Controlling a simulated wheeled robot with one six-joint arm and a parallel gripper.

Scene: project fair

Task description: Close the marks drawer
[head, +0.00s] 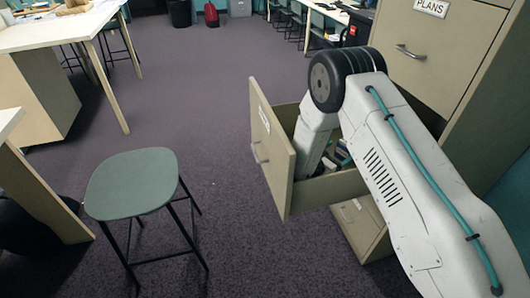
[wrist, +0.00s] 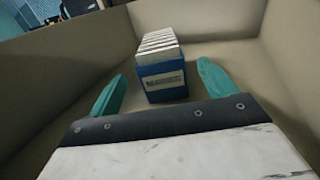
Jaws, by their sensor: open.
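The open drawer (head: 272,150) sticks out of the tan cabinet (head: 437,48) in the head view, with a label and a metal handle (head: 259,153) on its front. I cannot read the label. My arm reaches down into the drawer, and its wrist hides much of the inside. In the wrist view my gripper (wrist: 160,92) is inside the drawer, its two teal fingers apart. A blue box of white cards (wrist: 163,82) stands on the drawer floor (wrist: 222,62) ahead, between the fingers in the picture. I cannot tell whether they touch it.
A drawer labelled PLANS (head: 432,8) is above and looks shut.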

